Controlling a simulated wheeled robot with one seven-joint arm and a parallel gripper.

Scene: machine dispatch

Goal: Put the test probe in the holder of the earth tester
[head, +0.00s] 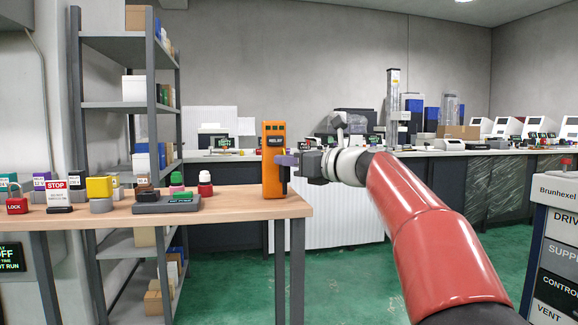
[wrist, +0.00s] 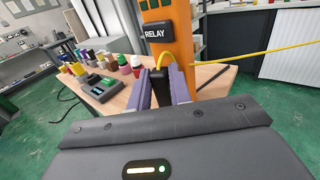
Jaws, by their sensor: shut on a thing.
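My gripper (wrist: 162,80) is shut on a black piece (wrist: 160,92) with a yellow lead curving from its far end. It looks like the test probe; its tip is hidden. Beyond the fingers stands an upright orange unit (head: 273,175) with a black RELAY label, also in the wrist view (wrist: 185,52). In the head view my gripper (head: 285,160) is at the right side of this unit, and I cannot tell whether they touch. No readable label marks the earth tester. A low dark grey device (head: 180,204) with a green piece on it lies on the bench to the left.
The wooden bench (head: 235,204) ends just right of the orange unit. Padlocks, a STOP sign (head: 56,185) and several small coloured items stand along its left part. A yellow cable (wrist: 255,52) stretches right in the wrist view. Green floor is open beyond the bench end.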

